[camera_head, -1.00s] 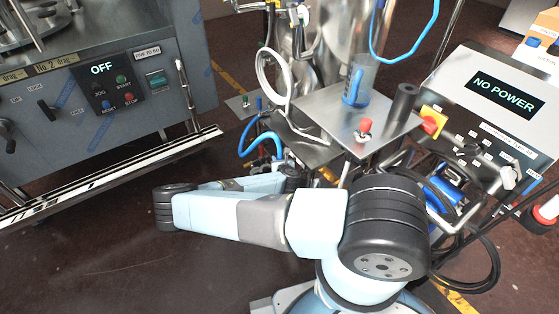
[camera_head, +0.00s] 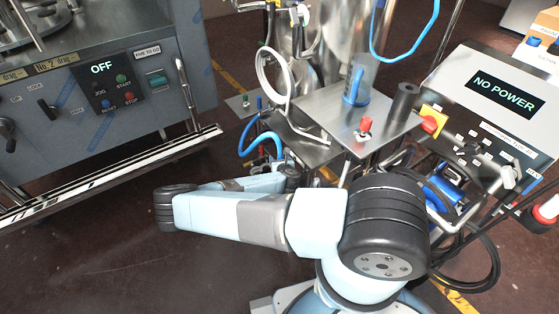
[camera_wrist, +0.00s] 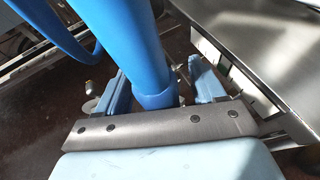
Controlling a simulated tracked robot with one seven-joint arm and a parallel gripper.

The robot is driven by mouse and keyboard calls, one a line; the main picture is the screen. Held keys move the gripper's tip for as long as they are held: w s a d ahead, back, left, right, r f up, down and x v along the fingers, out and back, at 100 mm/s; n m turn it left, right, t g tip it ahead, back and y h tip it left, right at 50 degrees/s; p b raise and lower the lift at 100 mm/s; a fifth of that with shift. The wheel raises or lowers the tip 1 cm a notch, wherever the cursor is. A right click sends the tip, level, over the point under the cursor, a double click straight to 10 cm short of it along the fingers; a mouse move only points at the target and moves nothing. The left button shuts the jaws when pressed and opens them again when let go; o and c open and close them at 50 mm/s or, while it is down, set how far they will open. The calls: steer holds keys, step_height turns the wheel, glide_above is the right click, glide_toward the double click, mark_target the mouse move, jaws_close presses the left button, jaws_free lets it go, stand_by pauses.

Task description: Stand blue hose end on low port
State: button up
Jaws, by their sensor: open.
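The blue hose (camera_wrist: 148,45) is thick and close in the wrist view, coming down from the top. Its collared lower part (camera_wrist: 157,93) lies between the two fingers of my open gripper (camera_wrist: 160,75), with a gap visible on the right side. In the head view a blue hose (camera_head: 262,141) loops beside the cart, just beyond my wrist; my fingers are mostly hidden there.
A steel cart top (camera_head: 345,118) with a clear cylinder (camera_head: 360,80) and a red knob (camera_head: 365,125) stands right of my gripper. Its steel edge (camera_wrist: 250,75) is close to the right finger. A control cabinet (camera_head: 120,85) stands left; the floor between is clear.

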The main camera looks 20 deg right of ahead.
steer(key=shift+s, duration=0.1)
steer(key=v, duration=1.3)
steer(key=shift+s, duration=0.3)
steer(key=shift+r, duration=0.1)
